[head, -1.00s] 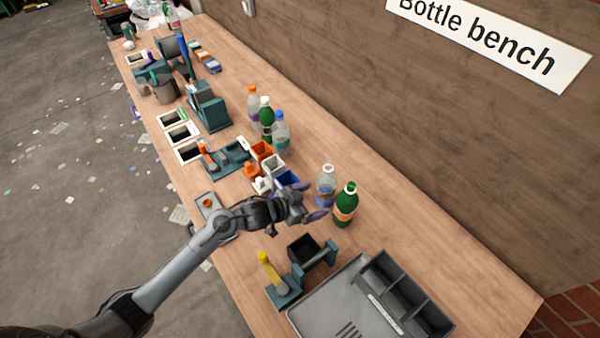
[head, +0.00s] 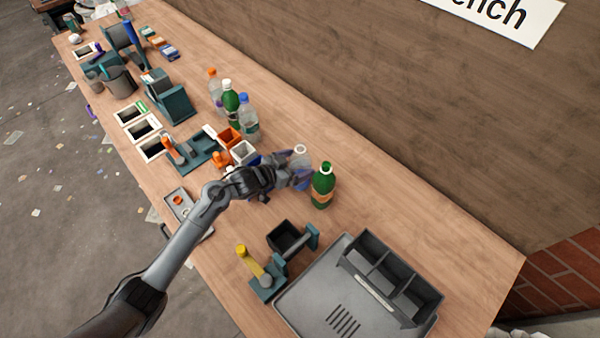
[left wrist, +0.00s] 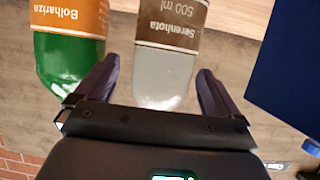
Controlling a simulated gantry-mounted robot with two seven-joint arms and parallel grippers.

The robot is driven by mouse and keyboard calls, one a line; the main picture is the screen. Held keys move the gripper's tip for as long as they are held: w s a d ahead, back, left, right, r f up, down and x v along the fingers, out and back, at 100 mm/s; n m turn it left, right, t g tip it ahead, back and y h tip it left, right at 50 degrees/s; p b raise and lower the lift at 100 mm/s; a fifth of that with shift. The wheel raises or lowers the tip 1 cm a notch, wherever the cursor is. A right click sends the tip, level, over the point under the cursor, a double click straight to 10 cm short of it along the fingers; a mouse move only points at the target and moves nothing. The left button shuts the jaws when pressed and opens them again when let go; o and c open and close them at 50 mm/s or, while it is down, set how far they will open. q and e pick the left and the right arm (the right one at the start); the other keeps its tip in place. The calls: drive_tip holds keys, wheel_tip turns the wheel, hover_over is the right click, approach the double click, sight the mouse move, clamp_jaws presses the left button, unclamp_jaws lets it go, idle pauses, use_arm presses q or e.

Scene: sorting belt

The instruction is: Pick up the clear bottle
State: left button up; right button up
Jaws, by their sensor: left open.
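A clear bottle (head: 300,153) with a white neck stands on the bench, partly hidden behind my left gripper (head: 299,179). In the left wrist view the clear bottle (left wrist: 165,88) has a brown "Serenhota 500 ml" label and lies between the two spread fingers. My left gripper (left wrist: 157,84) is open, with a gap visible between each finger and the bottle. A green bottle (head: 323,186) with an orange label stands just right of it; it also shows in the left wrist view (left wrist: 68,62), beside the left finger. My right gripper is not in view.
Several other bottles, including a blue-capped one (head: 248,120), stand farther back. Small orange, white and blue bins sit left of the gripper; the blue bin (left wrist: 288,70) is close by its right finger. A grey tray (head: 318,308) and a yellow-handled device (head: 250,262) stand in front.

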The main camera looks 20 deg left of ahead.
use_arm(q)
drive_tip(key=shift+r+x, duration=0.2)
drive_tip(key=shift+x, duration=1.6)
drive_tip(key=shift+w, duration=0.1)
drive_tip(key=c, duration=1.4)
